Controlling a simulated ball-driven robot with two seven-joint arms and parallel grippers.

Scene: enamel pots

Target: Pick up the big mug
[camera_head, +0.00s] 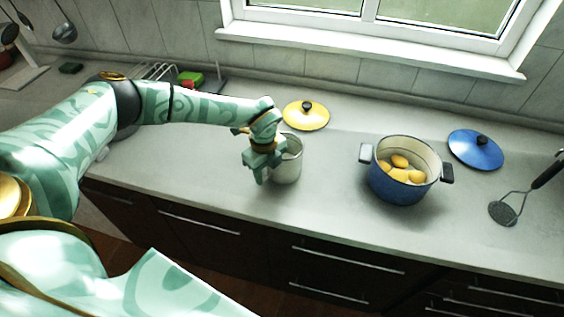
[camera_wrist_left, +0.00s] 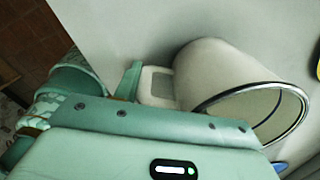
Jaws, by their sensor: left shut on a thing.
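The big mug (camera_head: 290,163) is white with a dark rim and stands upright on the grey counter, left of the blue pot. In the left wrist view the mug (camera_wrist_left: 208,72) lies sideways in the picture, its open mouth to the lower right. Its blocky handle (camera_wrist_left: 157,82) faces my gripper. My left gripper (camera_head: 262,173) is at the mug's left side, shut on it at the handle. One green fingertip shows beside the handle in the left wrist view; the rest of the grip is hidden behind the gripper body. My right gripper is not in view.
A blue pot (camera_head: 396,188) with several yellow items inside stands to the right. A yellow lid (camera_head: 306,117) lies behind the mug, and a blue lid (camera_head: 476,150) lies behind the pot. A masher (camera_head: 503,212) is at far right. Counter between mug and pot is clear.

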